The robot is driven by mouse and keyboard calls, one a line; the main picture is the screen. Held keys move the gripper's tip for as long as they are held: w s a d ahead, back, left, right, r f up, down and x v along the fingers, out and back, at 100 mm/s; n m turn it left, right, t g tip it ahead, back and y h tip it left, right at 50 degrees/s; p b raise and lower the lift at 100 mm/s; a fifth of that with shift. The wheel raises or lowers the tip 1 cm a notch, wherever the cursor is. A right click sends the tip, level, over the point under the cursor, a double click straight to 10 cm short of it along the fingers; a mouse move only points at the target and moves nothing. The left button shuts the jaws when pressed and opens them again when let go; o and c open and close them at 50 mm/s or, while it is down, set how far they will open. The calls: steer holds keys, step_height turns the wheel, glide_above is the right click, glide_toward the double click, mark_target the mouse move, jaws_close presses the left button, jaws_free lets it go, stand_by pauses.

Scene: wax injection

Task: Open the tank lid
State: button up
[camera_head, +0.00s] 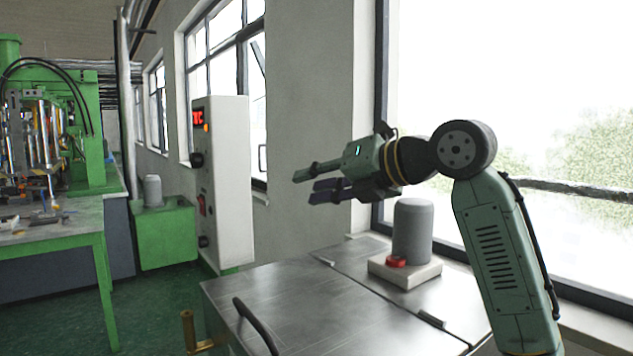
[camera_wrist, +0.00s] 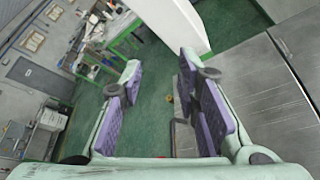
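The tank (camera_head: 375,323) has a flat brushed-metal top, at the bottom middle of the head view. Its lid (camera_head: 290,295) is the panel left of a seam and lies flat, closed. A dark curved handle (camera_head: 255,325) stands on the lid near its left edge. My gripper (camera_head: 303,184) is open and empty, in the air above the far part of the tank, well apart from handle and lid. In the wrist view my gripper (camera_wrist: 160,72) shows its purple pads spread apart, with green floor between them. Metal top panels (camera_wrist: 250,85) lie at the right there.
A grey cylinder (camera_head: 412,230) on a pale base with a red part stands on the tank's back panel. A white control cabinet (camera_head: 230,180) rises behind the tank. A brass valve (camera_head: 188,330) sticks out at the tank's left. A green-legged workbench (camera_head: 60,240) stands left.

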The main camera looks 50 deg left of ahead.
steer(key=shift+c, duration=0.6)
jaws_close()
steer(key=c, duration=0.5)
jaws_free()
steer(key=o, duration=0.6)
steer(key=v, duration=1.2)
steer(key=shift+c, duration=0.4)
